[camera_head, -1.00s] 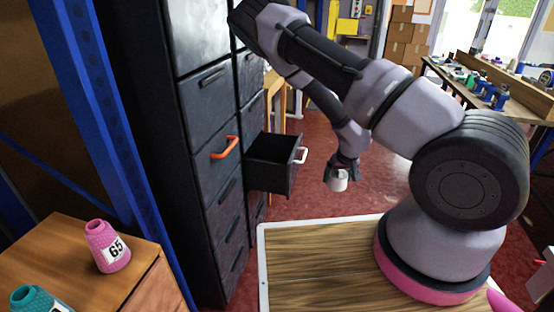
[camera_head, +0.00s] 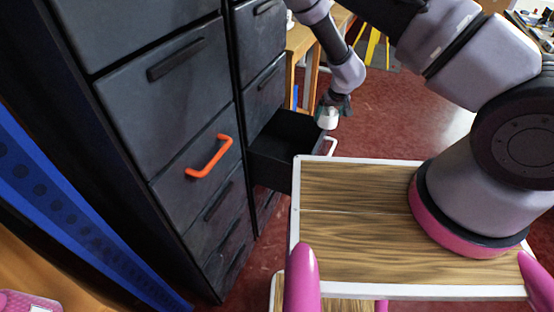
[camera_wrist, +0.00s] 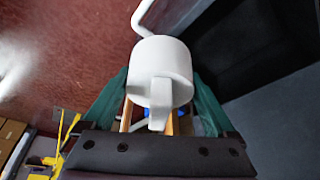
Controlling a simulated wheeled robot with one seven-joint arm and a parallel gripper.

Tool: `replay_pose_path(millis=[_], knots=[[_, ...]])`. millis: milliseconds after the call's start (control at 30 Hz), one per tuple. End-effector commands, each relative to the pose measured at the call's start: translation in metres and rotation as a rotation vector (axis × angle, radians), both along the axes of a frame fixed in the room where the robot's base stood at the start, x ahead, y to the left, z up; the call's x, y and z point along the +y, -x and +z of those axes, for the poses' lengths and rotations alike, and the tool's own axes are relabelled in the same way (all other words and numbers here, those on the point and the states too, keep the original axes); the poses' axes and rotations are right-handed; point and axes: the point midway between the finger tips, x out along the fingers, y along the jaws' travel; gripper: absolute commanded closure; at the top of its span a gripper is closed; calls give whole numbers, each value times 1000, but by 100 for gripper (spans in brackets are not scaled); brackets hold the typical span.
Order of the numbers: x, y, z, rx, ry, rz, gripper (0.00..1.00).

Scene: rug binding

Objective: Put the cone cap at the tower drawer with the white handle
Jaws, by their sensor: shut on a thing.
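The tower drawer with the white handle (camera_head: 331,147) is pulled open, and its dark tray (camera_head: 268,163) looks empty where I can see inside. My gripper (camera_head: 333,107) is shut on the white cone cap (camera_head: 326,119), a short cylinder with a tab. In the wrist view the cap (camera_wrist: 163,62) sits between the green finger pads (camera_wrist: 160,100). The cap is in the air by the drawer's far front corner, near the white handle (camera_wrist: 143,18). Whether it is over the tray or just outside it, I cannot tell.
The dark drawer tower (camera_head: 150,110) stands at left, with an orange-handled drawer (camera_head: 209,157) shut beside the open one. My wood-topped base is close to the open drawer. A blue upright (camera_head: 60,220) is at the near left.

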Motion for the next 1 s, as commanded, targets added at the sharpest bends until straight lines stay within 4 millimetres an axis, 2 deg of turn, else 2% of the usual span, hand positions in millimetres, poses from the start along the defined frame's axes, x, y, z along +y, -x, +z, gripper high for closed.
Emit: replay_pose_path(millis=[33,100,200,267,367,467,633,1000], knots=[[30,-6,-2,-5,-1,43,71],[63,-10,-5,-8,2,82,71],[104,-14,-9,-17,3,130,71],[124,-15,-15,-24,6,153,71],[152,-16,-37,-32,8,184,71],[162,-18,-67,-37,10,193,71],[165,-17,-113,-37,9,198,71],[163,-14,-181,-36,4,194,71]])
